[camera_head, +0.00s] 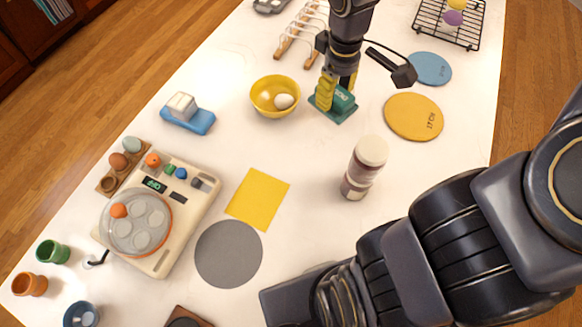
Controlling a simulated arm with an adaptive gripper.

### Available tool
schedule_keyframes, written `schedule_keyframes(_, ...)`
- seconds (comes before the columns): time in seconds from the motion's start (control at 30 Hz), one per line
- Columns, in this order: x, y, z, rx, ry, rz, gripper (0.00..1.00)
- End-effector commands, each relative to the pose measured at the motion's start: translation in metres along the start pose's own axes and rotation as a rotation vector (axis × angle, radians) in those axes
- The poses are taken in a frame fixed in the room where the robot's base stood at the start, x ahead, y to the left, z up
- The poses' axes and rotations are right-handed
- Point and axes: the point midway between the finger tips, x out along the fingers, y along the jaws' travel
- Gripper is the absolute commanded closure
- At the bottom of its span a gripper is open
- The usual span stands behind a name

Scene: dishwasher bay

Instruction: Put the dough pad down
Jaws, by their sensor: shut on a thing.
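My gripper (334,92), with yellow fingers, points down at the upper middle of the table. It is shut on a teal pad (345,104) with pale lettering, which I take to be the dough pad. The fingers hide part of the pad. It is at or just above the white table (310,150); I cannot tell whether it touches. It is right of a yellow bowl (263,109) with a white egg and left of an orange disc (405,117).
A bottle (364,166) stands below right of the gripper. A yellow square (258,198) and a grey disc (228,254) lie mid-table. An egg cooker (178,240) stands left. A toast rack (290,38) and wire rack (430,28) are behind. Bare table lies between bowl and bottle.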

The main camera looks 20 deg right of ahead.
Motion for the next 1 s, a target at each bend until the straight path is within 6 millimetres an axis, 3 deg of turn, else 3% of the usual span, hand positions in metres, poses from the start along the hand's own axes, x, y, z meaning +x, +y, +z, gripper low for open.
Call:
schedule_keyframes(0.1,0.000,-0.018,-0.018,-0.114,0.000,0.000,0.96)
schedule_keyframes(0.47,0.001,-0.060,-0.049,-0.354,0.000,0.000,0.96)
schedule_keyframes(1.0,0.114,-0.060,-0.046,-0.353,-0.011,-0.004,0.96)
